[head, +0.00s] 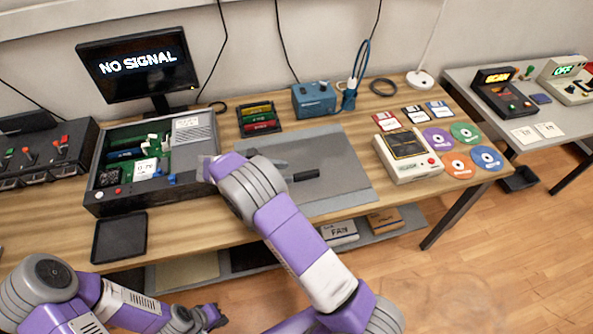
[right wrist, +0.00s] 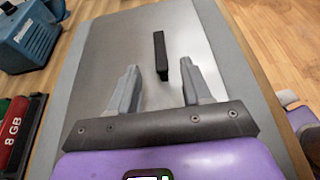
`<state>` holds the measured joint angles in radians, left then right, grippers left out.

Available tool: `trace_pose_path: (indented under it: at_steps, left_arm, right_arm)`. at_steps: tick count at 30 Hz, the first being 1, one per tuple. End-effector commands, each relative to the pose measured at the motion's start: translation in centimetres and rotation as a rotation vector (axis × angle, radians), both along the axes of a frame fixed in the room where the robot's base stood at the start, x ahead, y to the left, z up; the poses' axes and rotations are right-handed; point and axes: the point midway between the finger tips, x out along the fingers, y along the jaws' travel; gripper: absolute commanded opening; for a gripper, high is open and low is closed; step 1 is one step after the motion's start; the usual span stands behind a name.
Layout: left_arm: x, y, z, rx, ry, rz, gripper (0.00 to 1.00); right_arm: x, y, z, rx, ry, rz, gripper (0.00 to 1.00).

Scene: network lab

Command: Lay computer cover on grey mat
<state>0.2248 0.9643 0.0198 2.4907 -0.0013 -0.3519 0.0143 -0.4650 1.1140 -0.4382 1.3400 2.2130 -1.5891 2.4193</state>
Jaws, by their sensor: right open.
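The computer cover (head: 335,158), a flat grey metal panel with a black bar handle (head: 303,175), lies flat on the grey mat (head: 345,200) on the bench. My right gripper (head: 284,172) is low over the cover by the handle, and the arm hides part of the cover's left side. In the right wrist view the gripper (right wrist: 163,82) is open, with the handle (right wrist: 160,52) just beyond and between the fingertips. The cover (right wrist: 110,65) shows mat (right wrist: 75,85) along its left edge. My left gripper (head: 212,317) is low at the bottom left, away from the cover; its jaws are unclear.
The open computer case (head: 95,190) stands left of the mat, with a black tray (head: 119,238) in front. A memory rack (head: 258,120), a blue box (head: 314,99) and a cream device (head: 408,158) with discs surround the mat. The monitor (head: 138,68) reads NO SIGNAL.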

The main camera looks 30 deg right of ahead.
Motion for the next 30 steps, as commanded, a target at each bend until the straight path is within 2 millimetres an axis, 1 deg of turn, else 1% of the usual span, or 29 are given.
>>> trace_pose_path:
  at_steps: [1,3,6,9,14,30]
  left_arm:
    - [0.0,0.0,0.3,0.000,0.000,0.000,0.00]
    - [0.0,0.0,0.4,0.000,0.000,0.000,0.00]
    - [0.0,0.0,0.6,0.000,0.000,0.000,0.00]
    - [0.0,0.0,0.7,0.000,0.000,0.000,0.00]
    - [0.0,0.0,0.7,0.000,0.000,0.000,0.00]
    - [0.0,0.0,0.7,0.000,0.000,0.000,0.00]
  right_arm:
    - [0.3,1.0,0.5,0.001,-0.002,0.001,0.49]
    - [0.5,2.1,0.9,0.001,-0.001,0.002,0.49]
    - [0.8,3.3,1.4,-0.001,-0.001,0.002,0.49]
    - [1.0,4.0,1.7,0.000,0.000,0.000,0.49]
    - [1.0,4.4,1.8,0.000,0.002,-0.001,0.49]
    - [1.0,4.3,1.8,0.000,0.001,-0.001,0.49]
